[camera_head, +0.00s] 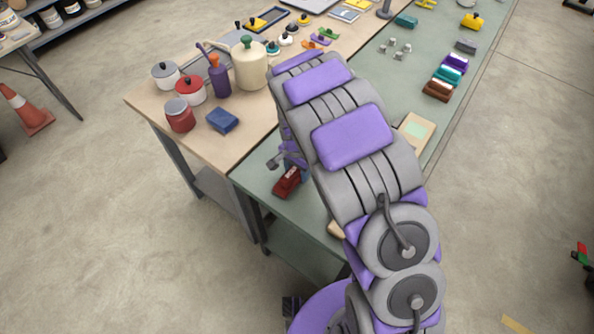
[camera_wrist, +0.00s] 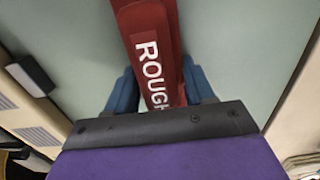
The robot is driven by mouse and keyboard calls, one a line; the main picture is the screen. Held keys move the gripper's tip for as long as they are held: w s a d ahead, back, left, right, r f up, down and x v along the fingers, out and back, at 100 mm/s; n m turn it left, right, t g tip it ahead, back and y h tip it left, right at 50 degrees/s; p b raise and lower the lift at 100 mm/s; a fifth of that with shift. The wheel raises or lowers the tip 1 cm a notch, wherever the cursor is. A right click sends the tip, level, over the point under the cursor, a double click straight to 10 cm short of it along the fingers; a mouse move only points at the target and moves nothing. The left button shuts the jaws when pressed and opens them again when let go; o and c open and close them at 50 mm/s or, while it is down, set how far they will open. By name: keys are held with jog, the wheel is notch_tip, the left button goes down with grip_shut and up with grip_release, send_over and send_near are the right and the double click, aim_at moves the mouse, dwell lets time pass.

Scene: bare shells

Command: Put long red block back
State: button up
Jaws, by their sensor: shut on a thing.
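The long red block (camera_head: 287,182) shows dark red near the front left corner of the green table (camera_head: 262,172). In the wrist view the red block (camera_wrist: 150,45) carries white letters reading "ROUGH" and runs away from my gripper. The blue fingers of my gripper (camera_wrist: 161,88) stand on either side of it, shut on it. In the head view my gripper (camera_head: 289,162) is mostly hidden behind my arm. I cannot tell whether the block touches the tabletop or is held just above it.
Purple (camera_head: 455,63), teal (camera_head: 447,75) and brown (camera_head: 438,91) blocks lie in a row along the green table's right edge. A tan item (camera_head: 415,132) is beside my arm. The wooden table (camera_head: 165,110) adjoins on the left, with a blue block (camera_head: 222,120) and pots.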

jog(key=shift+d, duration=0.35)
jog(key=o, duration=0.6)
jog(key=shift+d, duration=0.15)
jog(key=o, duration=0.3)
jog(key=shift+a, duration=0.35)
jog(key=shift+d+r, duration=0.1)
jog(key=shift+d, duration=0.1)
notch_tip(320, 180, up, 12)
jog(key=p, duration=0.2)
jog(key=shift+p, duration=0.4)
